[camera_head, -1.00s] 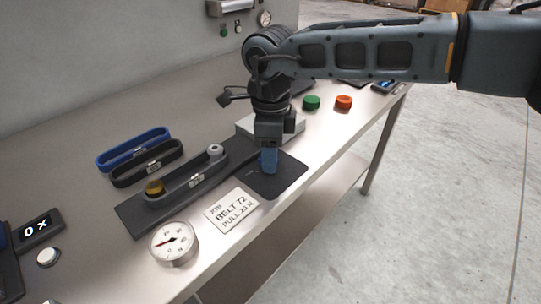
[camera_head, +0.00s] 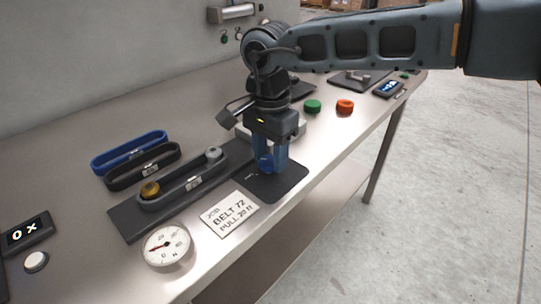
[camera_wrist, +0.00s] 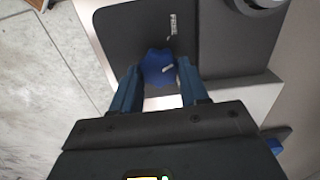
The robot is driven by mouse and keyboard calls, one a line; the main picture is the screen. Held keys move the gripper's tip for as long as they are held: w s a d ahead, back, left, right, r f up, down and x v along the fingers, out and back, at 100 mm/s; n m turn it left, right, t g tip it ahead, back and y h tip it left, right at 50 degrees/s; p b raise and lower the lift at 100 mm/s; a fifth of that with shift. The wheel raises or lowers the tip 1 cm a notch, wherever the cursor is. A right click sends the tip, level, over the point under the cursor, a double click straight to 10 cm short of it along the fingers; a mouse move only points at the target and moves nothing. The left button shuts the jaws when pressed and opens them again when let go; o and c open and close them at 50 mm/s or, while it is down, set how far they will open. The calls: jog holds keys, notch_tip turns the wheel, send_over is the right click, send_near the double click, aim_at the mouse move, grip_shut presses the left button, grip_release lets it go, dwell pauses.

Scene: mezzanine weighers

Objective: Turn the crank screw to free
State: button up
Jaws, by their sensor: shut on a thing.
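My gripper (camera_wrist: 158,85) points straight down over a black pad (camera_wrist: 119,28) and is shut on a rounded blue knob (camera_wrist: 157,68). The knob has a short white mark on top and sits between the two blue fingers. In the head view the pad (camera_head: 287,186) lies by the table's front edge and my gripper (camera_head: 268,168) mostly hides the knob. I cannot tell for sure that this knob is the crank screw. A small white label (camera_wrist: 172,24) is on the pad. A belt rig on a dark plate (camera_head: 128,222) adjoins the pad, with a gold and a grey pulley.
A round dial gauge (camera_head: 166,245) and a "BELT 72" card (camera_head: 229,214) lie near the front edge. A blue belt (camera_head: 128,150) and a black belt (camera_head: 143,165) lie behind the rig. Green (camera_head: 312,106) and orange (camera_head: 345,106) caps stand to the right.

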aim_at(269, 159)
jog(key=n, duration=0.6)
jog(key=shift+a+b, duration=0.15)
jog(key=shift+b, duration=0.25)
jog(key=shift+r+n, duration=0.1)
jog(key=shift+n, duration=0.2)
jog(key=o, duration=1.1)
jog(key=shift+c, duration=0.2)
notch_tip(269, 159, up, 8)
jog(key=shift+f, duration=0.15)
